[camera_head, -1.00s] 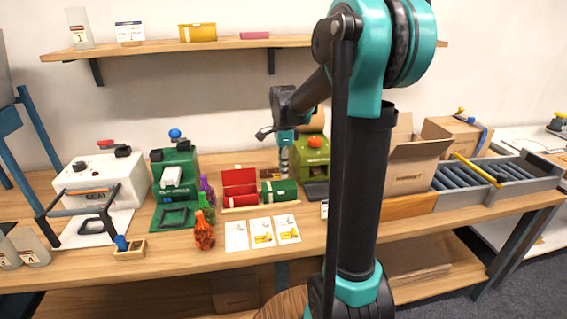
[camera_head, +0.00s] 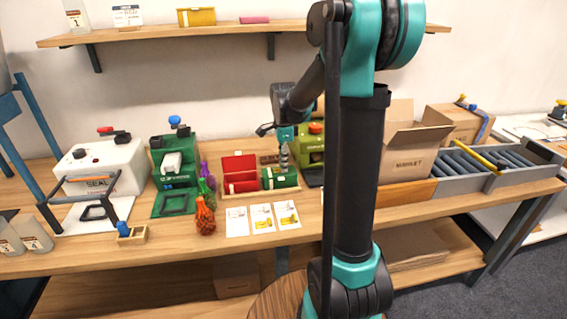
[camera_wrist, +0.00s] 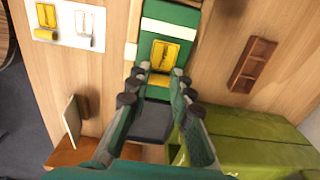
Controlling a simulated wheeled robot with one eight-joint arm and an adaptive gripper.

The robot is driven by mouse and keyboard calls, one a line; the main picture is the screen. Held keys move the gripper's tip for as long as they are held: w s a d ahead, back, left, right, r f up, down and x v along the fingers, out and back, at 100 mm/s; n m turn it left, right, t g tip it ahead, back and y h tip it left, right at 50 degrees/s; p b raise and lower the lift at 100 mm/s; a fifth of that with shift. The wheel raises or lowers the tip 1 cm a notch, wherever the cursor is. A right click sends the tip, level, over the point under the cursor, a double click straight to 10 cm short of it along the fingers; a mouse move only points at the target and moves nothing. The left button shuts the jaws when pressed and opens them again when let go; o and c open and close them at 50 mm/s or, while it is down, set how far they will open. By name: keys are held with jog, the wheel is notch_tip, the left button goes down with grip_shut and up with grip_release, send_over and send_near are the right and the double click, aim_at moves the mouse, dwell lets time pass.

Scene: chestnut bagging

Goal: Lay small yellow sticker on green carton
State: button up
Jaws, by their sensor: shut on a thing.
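The green carton (camera_head: 281,180) lies in a low wooden holder beside red cartons. In the wrist view the green carton (camera_wrist: 175,14) has pale bands across its top. My gripper (camera_head: 284,168) points down at this carton. In the wrist view its fingertips (camera_wrist: 161,82) are close together over the carton, shut on a small yellow sticker (camera_wrist: 165,54) with dark print. The sticker shows just past the fingertips, over the carton's green face. I cannot tell whether it touches the carton. The sticker is too small to make out in the head view.
Red cartons (camera_head: 239,168) stand left of the green one. An olive-green machine (camera_head: 312,155) stands close on the right. A small wooden compartment tray (camera_wrist: 253,66) lies near the carton. Printed cards (camera_head: 262,217) lie in front. An open cardboard box (camera_head: 408,153) stands further right.

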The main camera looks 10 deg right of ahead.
dwell(0.3)
jog(key=o, duration=0.7)
jog(key=shift+r, duration=0.1)
jog(key=shift+r, duration=3.4)
